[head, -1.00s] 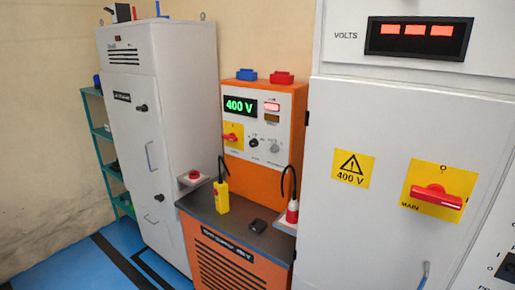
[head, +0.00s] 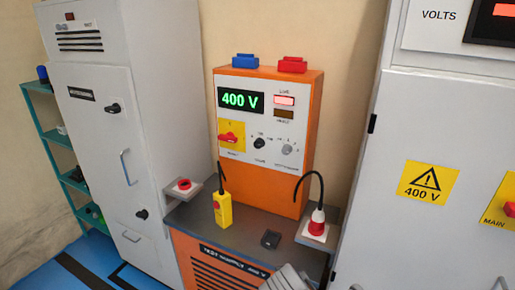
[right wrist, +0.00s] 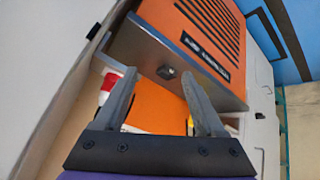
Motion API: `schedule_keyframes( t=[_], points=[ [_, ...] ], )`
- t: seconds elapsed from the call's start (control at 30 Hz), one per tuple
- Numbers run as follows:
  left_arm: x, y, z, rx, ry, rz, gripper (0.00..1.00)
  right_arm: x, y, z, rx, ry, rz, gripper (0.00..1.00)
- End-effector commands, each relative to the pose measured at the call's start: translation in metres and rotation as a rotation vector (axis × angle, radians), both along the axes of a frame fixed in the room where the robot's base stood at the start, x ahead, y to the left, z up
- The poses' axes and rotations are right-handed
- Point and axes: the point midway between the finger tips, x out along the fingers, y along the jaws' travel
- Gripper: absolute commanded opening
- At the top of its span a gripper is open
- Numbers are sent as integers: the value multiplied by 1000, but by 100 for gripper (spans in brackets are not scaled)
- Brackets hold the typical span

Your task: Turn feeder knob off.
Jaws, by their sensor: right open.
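The orange test supply console (head: 262,190) stands at the centre, its display reading 400 V. A red rotary knob (head: 229,137) on a yellow plate sits at the left of its panel, its handle roughly horizontal. Another red knob (head: 510,209), on a yellow plate marked MAIN, is cut off at the right edge. I cannot read which is labelled feeder. My right gripper (right wrist: 160,75) is open and empty in the right wrist view, with the console ledge beyond its fingers. A grey part of my right arm (head: 288,279) shows at the bottom. My left gripper is not in view.
A yellow pendant (head: 222,209), a small black block (head: 271,239) and a red-and-white plug (head: 317,223) are by the console ledge. A red push button (head: 184,185) is at left. Grey cabinets (head: 88,130) stand on both sides.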

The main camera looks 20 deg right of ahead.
Motion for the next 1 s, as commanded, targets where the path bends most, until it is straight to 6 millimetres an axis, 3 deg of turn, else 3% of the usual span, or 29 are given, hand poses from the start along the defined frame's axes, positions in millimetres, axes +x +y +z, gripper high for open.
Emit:
schedule_keyframes(
  t=[0.1, 0.3, 0.5, 0.6, 0.7, 0.87, 1.0],
  points=[
    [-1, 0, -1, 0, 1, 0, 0, 58, -34, 33, -118, -100, -115, 72],
    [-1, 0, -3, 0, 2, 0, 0, 163, -80, 88, -310, -349, -262, 72],
    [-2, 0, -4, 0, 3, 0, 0, 252, -100, 126, -440, -617, -307, 72],
    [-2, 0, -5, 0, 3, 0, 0, 279, -101, 135, -471, -709, -302, 72],
    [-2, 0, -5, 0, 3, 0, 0, 294, -101, 140, -487, -764, -296, 72],
    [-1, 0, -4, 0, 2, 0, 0, 305, -107, 143, -493, -787, -294, 72],
    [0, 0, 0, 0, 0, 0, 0, 318, -124, 144, -494, -786, -294, 72]
  ],
)
